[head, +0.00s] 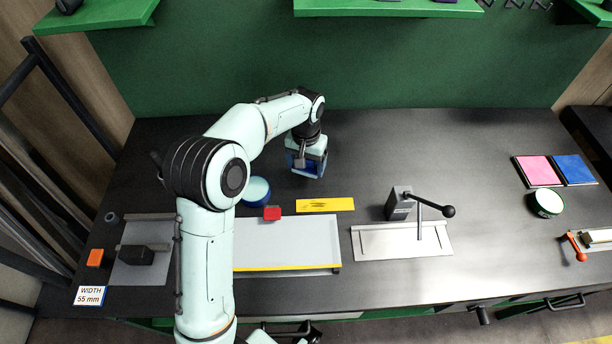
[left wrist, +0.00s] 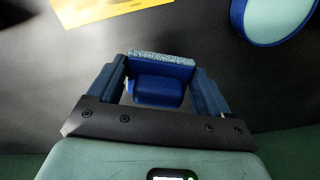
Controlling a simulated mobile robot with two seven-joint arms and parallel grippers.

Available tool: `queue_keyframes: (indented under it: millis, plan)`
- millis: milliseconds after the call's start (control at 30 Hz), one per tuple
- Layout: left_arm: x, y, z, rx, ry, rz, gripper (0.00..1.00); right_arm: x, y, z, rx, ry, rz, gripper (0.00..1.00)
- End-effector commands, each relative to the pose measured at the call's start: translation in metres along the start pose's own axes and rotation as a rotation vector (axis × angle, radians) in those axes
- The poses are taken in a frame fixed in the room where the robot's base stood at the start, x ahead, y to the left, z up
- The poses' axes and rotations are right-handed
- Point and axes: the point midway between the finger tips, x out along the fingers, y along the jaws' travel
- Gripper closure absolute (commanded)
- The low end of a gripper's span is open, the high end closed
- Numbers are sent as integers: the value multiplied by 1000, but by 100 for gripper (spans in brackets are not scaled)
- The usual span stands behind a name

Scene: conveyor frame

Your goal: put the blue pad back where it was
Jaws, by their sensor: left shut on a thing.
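My left gripper (head: 308,170) is over the back middle of the dark bench, shut on a blue pad. In the left wrist view, the blue pad (left wrist: 160,88) sits between the two fingers of the left gripper (left wrist: 160,78). It has a smooth blue body and a speckled, fuzzy light-blue face at the far side. In the head view the gripper mostly hides it. Whether it touches the bench I cannot tell.
A round blue tub with a pale top (head: 256,190) and a yellow strip (head: 325,205) lie close by. A white board (head: 285,243) with a red block (head: 272,213) is nearer. A lever press (head: 400,204) stands right. Pink (head: 538,171) and blue (head: 574,169) squares lie far right.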

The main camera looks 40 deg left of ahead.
Motion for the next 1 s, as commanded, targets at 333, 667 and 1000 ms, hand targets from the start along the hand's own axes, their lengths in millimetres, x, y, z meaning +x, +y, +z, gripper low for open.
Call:
queue_keyframes:
  millis: [333, 667, 1000]
  plan:
    - [53, 0, 1, 0, -4, -1, 50, 6, 2, 1, 1, -2, 1, 57]
    - [56, 0, 0, 0, -1, 0, 50, 6, 2, 1, 1, -2, 1, 57]
    - [59, 0, 0, 0, -1, -1, 0, 7, 3, 1, 1, -2, 1, 57]
